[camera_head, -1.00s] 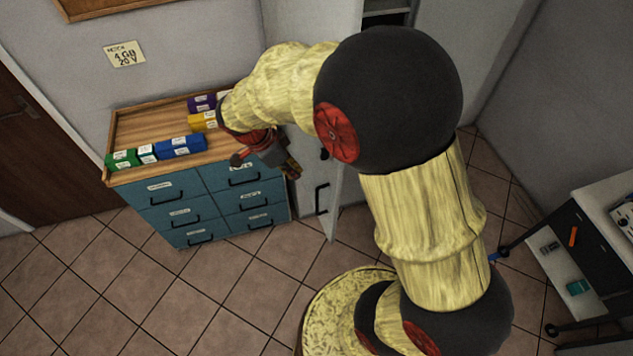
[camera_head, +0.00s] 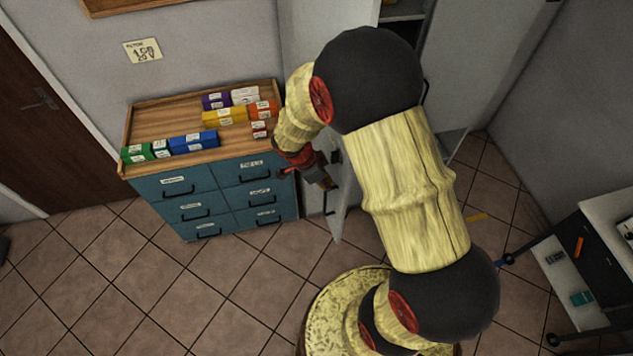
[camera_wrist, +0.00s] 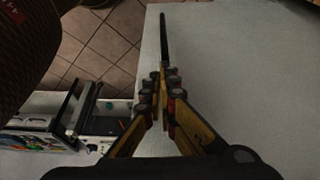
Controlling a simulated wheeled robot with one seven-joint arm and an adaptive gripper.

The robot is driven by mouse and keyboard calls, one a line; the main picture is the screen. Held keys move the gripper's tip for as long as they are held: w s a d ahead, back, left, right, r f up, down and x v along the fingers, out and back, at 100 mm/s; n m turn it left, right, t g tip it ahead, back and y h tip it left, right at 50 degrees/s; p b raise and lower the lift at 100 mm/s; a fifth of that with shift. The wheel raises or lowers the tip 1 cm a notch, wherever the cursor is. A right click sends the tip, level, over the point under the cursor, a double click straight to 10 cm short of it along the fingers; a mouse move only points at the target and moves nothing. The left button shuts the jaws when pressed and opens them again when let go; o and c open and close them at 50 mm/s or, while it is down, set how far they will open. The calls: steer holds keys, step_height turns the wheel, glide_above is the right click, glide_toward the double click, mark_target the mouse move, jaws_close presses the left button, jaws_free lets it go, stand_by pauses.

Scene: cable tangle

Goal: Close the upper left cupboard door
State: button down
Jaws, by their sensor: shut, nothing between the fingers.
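The tall grey cupboard (camera_head: 403,8) stands at the back centre, its opening partly hidden by my arm. A pale grey panel (camera_head: 310,40), apparently the upper left door, stands left of the opening; how far open it is, I cannot tell. My gripper (camera_head: 328,184) points down beside a lower grey door panel. In the wrist view my gripper (camera_wrist: 165,78) is shut and empty, close to a broad pale panel (camera_wrist: 235,60). A dark bar (camera_wrist: 164,35), perhaps a handle, runs along that panel near the fingertips; whether they touch, I cannot tell.
A blue drawer unit (camera_head: 190,205) with several coloured boxes on its wooden top stands left of the cupboard. A right-hand cupboard door (camera_head: 470,60) stands open. A lower door panel (camera_head: 346,205) juts out. A wheeled trolley (camera_head: 590,255) is at right.

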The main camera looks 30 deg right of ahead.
steer(key=shift+d, duration=0.35)
steer(key=shift+d, duration=0.1)
